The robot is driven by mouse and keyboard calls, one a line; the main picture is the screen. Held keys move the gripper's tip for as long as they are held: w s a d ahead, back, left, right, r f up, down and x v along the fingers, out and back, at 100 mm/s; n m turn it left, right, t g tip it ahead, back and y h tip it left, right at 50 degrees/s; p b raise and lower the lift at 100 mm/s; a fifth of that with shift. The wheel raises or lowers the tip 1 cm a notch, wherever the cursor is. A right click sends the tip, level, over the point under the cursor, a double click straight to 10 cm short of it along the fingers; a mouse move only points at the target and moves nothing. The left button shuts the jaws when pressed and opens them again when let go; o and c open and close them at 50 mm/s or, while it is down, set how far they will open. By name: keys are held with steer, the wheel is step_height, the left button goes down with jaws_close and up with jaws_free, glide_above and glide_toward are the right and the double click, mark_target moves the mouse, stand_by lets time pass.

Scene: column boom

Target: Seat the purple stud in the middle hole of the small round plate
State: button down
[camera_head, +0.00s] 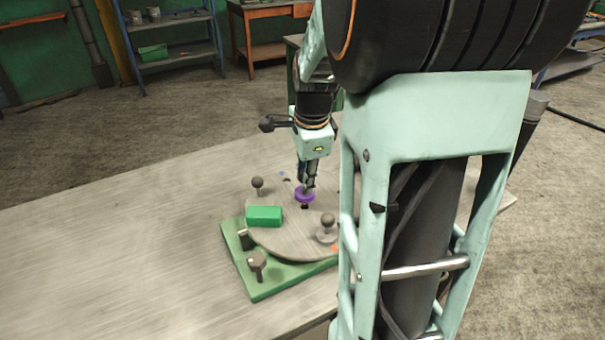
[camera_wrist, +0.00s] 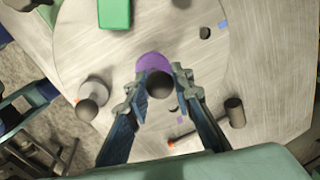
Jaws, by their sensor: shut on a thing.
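The purple stud (camera_head: 305,195) is at my gripper's tips, over the middle part of the round plate (camera_head: 290,243). In the wrist view the stud (camera_wrist: 153,63) shows as a purple disc with a dark round knob, and my gripper (camera_wrist: 158,88) is shut on that knob. In the head view my gripper (camera_head: 308,184) points down at the plate. A short dark shape shows just under the stud; I cannot tell whether it is the stud's pin or a hole. The middle hole is not clearly seen, and the stud's gap to the plate is unclear.
A green block (camera_head: 264,216) lies on the plate. Knobbed pieces stand around, at the back (camera_head: 257,183) and front right (camera_head: 327,222). A dark hole (camera_wrist: 204,33) shows beyond the stud. A green base (camera_head: 262,287) lies under the plate. The table's left side is clear.

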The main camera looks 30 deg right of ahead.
steer(key=shift+f+b, duration=1.25)
steer(key=shift+f, duration=0.55)
steer(key=c, duration=2)
jaws_free()
steer(key=shift+o, duration=0.2)
steer(key=shift+r, duration=0.15)
steer(key=shift+r+p, duration=3.2)
steer(key=shift+r, duration=0.5)
steer(key=o, duration=0.6)
steer(key=shift+c, duration=0.2)
